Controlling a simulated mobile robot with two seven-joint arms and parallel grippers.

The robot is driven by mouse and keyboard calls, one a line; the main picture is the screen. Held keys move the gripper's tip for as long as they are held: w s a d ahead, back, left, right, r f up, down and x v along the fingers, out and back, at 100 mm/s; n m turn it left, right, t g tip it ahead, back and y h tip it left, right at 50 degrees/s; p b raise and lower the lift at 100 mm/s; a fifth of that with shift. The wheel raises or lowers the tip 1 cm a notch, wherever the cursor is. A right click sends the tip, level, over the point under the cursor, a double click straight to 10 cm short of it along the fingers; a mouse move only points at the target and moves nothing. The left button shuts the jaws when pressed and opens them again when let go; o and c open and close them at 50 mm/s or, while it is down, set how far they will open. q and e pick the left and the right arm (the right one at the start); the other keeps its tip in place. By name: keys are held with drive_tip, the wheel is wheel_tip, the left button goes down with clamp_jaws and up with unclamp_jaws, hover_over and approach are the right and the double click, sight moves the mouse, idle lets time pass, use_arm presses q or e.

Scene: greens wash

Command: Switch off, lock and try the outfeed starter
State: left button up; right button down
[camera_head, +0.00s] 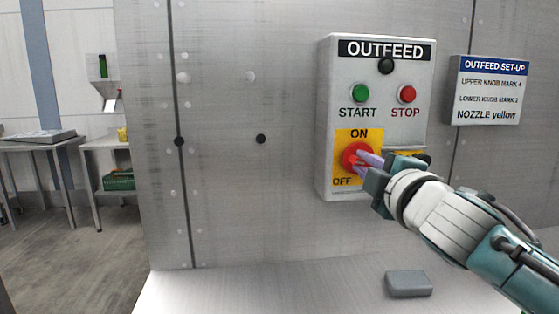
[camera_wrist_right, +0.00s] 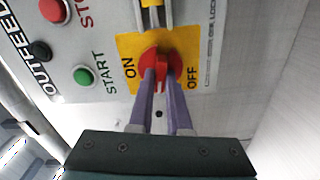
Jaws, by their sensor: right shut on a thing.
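The grey OUTFEED starter box (camera_head: 328,110) is on the metal wall. It has a green START button (camera_head: 360,93), a red STOP button (camera_head: 406,94) and a red rotary switch (camera_head: 350,154) on a yellow ON/OFF plate (camera_head: 344,136). My right gripper (camera_head: 368,160) is shut on the switch's red handle, its purple fingers on either side in the right wrist view (camera_wrist_right: 162,75). I cannot tell exactly where the handle points. A yellow part with metal bars (camera_wrist_right: 152,14) sits beside the switch, mostly hidden by my gripper in the head view. My left gripper is out of view.
An OUTFEED SET-UP sign (camera_head: 488,90) is on the wall to the right. A grey block (camera_head: 408,283) lies on the pale ledge (camera_head: 270,290) below the box, otherwise clear where visible. Tables (camera_head: 45,143) and a green crate (camera_head: 119,181) stand far left.

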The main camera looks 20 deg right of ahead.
drive_tip(key=shift+f+n, duration=0.1)
drive_tip(key=shift+n, duration=1)
drive_tip(key=c, duration=0.9)
unclamp_jaws()
drive_tip(key=shift+o, duration=0.2)
drive_tip(key=v, duration=1)
